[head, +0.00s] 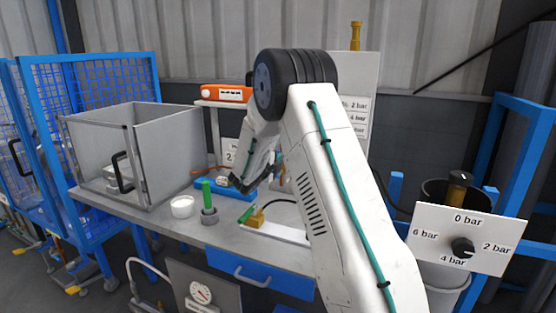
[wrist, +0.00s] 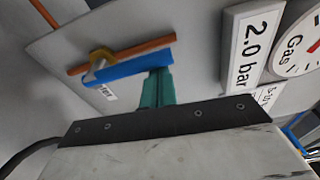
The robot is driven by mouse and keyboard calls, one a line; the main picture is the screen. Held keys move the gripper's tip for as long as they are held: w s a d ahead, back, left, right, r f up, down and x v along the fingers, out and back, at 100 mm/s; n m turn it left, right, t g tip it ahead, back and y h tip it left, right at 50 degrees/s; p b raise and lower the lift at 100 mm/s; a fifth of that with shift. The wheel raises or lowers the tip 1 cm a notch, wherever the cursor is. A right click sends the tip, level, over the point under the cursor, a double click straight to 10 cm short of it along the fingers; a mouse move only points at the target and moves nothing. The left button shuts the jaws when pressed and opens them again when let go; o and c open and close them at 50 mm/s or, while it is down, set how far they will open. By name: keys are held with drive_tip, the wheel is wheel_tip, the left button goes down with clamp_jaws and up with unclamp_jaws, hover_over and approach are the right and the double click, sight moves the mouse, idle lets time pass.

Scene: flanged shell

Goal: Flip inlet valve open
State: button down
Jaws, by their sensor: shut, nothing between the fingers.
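In the wrist view a valve with a blue lever (wrist: 130,68) and a brass-coloured body (wrist: 101,58) sits on an orange pipe (wrist: 140,47). The lever lies nearly along the pipe, at a slight angle. A small white label (wrist: 107,92) is beside it, its text too small to read surely. My gripper's teal fingers (wrist: 156,86) are shut and empty, with their tips close by the lever's right end; I cannot tell whether they touch it. In the head view my gripper (head: 241,184) is over the bench's back part, and my arm hides much behind it.
A "2.0 bar" sign (wrist: 252,48) and a round gas gauge (wrist: 300,48) are right of the valve.

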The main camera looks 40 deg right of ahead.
drive_tip(key=v, duration=1)
drive_tip(key=shift+a+f, duration=0.1)
idle(0.5)
